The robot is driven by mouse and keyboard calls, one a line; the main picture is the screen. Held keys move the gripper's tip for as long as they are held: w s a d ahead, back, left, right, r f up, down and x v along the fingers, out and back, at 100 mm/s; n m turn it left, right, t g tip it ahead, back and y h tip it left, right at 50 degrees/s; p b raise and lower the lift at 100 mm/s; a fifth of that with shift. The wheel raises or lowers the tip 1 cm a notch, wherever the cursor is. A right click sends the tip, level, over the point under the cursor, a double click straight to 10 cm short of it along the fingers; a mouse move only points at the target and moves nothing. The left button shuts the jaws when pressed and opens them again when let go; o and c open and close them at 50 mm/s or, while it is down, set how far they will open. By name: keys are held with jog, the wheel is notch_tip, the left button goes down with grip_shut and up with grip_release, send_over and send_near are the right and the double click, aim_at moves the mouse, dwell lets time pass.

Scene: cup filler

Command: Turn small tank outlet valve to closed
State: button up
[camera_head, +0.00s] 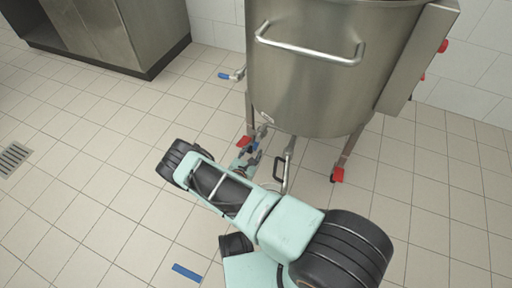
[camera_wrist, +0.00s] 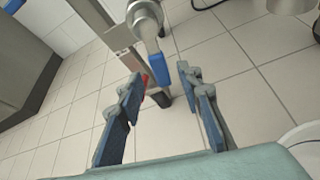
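The small tank (camera_head: 310,75) is a steel vessel on legs at the upper middle of the head view. In the wrist view, a steel outlet valve (camera_wrist: 145,18) at the top has a blue handle (camera_wrist: 158,68) hanging down from it. My gripper (camera_head: 250,158) is low beside the tank's front left leg in the head view. In the wrist view my gripper (camera_wrist: 161,75) is open, with a blue-grey finger on each side. The handle's lower end appears between the fingertips; no contact shows, and the depth gap is unclear. My arm partly hides this area in the head view.
A tank leg (camera_wrist: 122,45) stands close behind the left finger in the wrist view. Another blue-handled fitting (camera_head: 228,75) sticks out left of the tank. A steel cabinet (camera_head: 100,35) stands at the upper left. The tiled floor on the left is mostly clear.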

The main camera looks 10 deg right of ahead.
aim_at(255, 146)
jog(key=b+x, duration=0.1)
jog(key=x, duration=0.4)
jog(key=shift+w+d+f+b, duration=0.1)
jog(key=shift+w+b, duration=0.2)
jog(key=shift+b, duration=0.1)
grip_shut()
